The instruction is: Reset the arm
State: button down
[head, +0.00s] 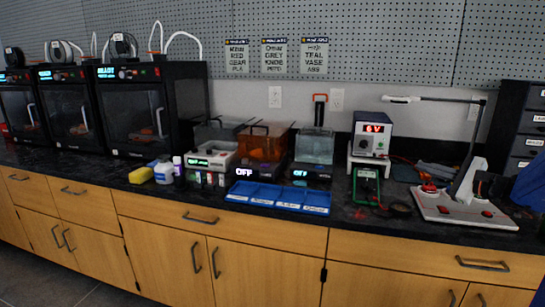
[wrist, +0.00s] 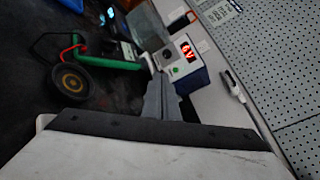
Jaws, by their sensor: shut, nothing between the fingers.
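My gripper (wrist: 161,97) shows in the wrist view as two grey fingers close together, with nothing between them. Its fingers point toward the power supply (wrist: 187,55) with the red "6V" display, apart from it as far as I can tell. The same power supply (head: 371,135) stands on a white stand at the right of the counter in the head view.
The black counter (head: 130,205) holds printers (head: 133,105), an orange-lidded bath (head: 263,143), a blue tray (head: 278,197), a green multimeter (head: 366,186) and a desk lamp (head: 462,203). In the wrist view, a black-and-brown reel (wrist: 71,82) lies left of my fingers.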

jog(key=s+a+f+n+g, duration=0.1)
jog(key=s+a+n, duration=0.1)
jog(key=a, duration=0.3)
jog(key=s+a+f+n+g, duration=0.1)
jog(key=s+a+g, duration=0.1)
jog(key=s+a, duration=0.1)
jog(key=s+a+f+n+g, duration=0.2)
jog(key=s+a, duration=0.1)
jog(key=a, duration=0.3)
jog(key=shift+s+a+n+y, duration=0.3)
jog(key=shift+y, duration=0.1)
jog(key=s+a+f+n+g+h, duration=0.2)
jog(key=s+a+f+n, duration=0.1)
jog(key=s, duration=0.4)
jog(key=s+a+f+n+g+h, duration=0.1)
jog(key=s+a+f+n+g, duration=0.15)
jog(key=s, duration=0.45)
jog(key=s+a+f+n+g+h, duration=0.1)
jog(key=s+a+f+n+h, duration=0.1)
jog(key=s+a+f+n, duration=0.3)
jog(key=s+d+f+n+h, duration=0.2)
jog(key=s+d+n+h, duration=0.2)
jog(key=s, duration=0.5)
jog(key=shift+s+d, duration=0.15)
jog(key=shift+d, duration=1.1)
jog(key=shift+r+t, duration=0.15)
jog(key=shift+t, duration=0.1)
